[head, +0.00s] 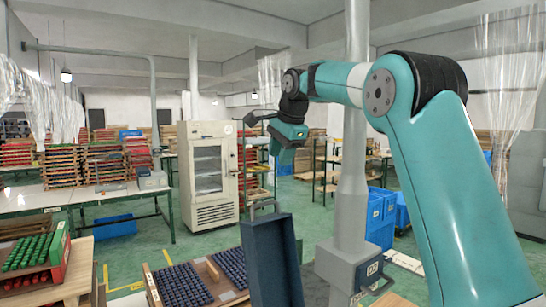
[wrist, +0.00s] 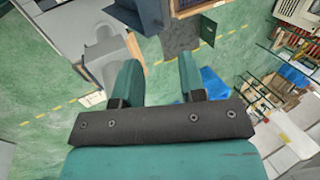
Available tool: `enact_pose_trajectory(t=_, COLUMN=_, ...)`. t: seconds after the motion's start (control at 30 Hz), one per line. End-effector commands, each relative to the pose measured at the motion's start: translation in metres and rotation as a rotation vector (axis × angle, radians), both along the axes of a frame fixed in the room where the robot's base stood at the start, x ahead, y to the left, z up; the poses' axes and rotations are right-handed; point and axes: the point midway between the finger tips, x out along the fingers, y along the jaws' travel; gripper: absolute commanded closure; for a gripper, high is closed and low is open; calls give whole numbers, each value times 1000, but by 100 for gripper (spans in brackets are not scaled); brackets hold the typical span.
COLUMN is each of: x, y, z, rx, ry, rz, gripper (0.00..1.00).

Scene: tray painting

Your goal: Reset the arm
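My teal arm rises on the right of the head view and reaches left, with my gripper (head: 282,158) hanging in the air in front of the white cabinet's right side. In the wrist view my gripper (wrist: 158,85) shows two teal fingers set well apart. Nothing is between the fingers, and green floor and grey parts show far below them. The gripper touches nothing.
Trays of dark blue pieces (head: 182,286) lie low at the front centre, beside a dark blue box (head: 268,262). A tray of green pieces (head: 30,252) is at left. A white cabinet (head: 208,172) and blue crates (head: 381,212) stand behind. Green floor is open between them.

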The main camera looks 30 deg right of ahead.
Motion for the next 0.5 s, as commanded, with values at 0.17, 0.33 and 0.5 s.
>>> enact_pose_trajectory(t=0.17, x=0, y=0, z=0, rx=0, ry=0, rz=0, gripper=62)
enact_pose_trajectory(t=0.33, x=-6, y=19, z=-15, rx=-13, ry=6, rz=87, gripper=62)
enact_pose_trajectory(t=0.5, x=-47, y=95, z=-75, rx=-71, ry=27, rz=484, gripper=62)
